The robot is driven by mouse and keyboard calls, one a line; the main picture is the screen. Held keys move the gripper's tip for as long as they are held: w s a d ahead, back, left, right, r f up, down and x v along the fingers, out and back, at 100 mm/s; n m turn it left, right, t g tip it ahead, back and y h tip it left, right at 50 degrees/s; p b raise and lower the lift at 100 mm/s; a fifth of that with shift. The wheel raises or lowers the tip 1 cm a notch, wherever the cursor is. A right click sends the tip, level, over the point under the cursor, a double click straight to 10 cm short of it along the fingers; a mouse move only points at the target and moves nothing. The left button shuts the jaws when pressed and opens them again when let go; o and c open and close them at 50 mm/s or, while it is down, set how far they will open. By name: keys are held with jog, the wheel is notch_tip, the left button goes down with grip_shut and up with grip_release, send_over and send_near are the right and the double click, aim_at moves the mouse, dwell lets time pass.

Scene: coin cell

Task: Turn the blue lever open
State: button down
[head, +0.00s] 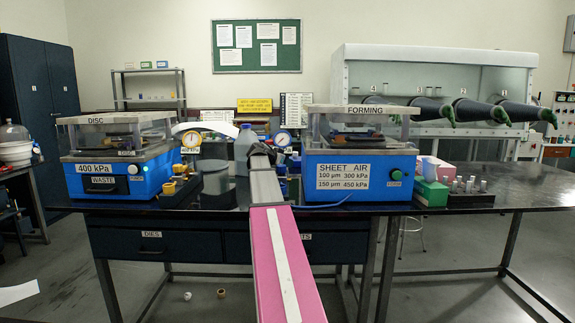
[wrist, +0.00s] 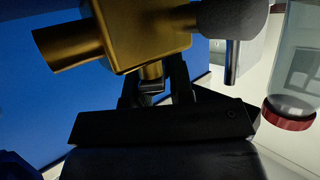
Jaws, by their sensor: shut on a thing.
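My gripper (wrist: 158,90) shows in the wrist view with its two dark fingers close together against the underside of a brass valve body (wrist: 150,30). It is shut on a small part there, mostly hidden between the fingers. I cannot tell its colour, nor make out the blue lever for certain. In the head view my arm reaches over the bench and its end is beside the right pressure gauge (head: 282,138), covering most of the fittings there. A few small blue parts (head: 282,170) show just right of my arm.
The blue DISC machine (head: 150,172) stands at the left and the blue FORMING machine (head: 335,187) at the right. A grey bottle (head: 243,148) stands close left of my arm. In the wrist view a clear tube with a red end (wrist: 288,115) hangs at the right.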

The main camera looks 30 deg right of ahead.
jog(key=shift+n+t, duration=0.3)
jog(key=c, duration=1)
grip_release()
jog(key=v, duration=1.1)
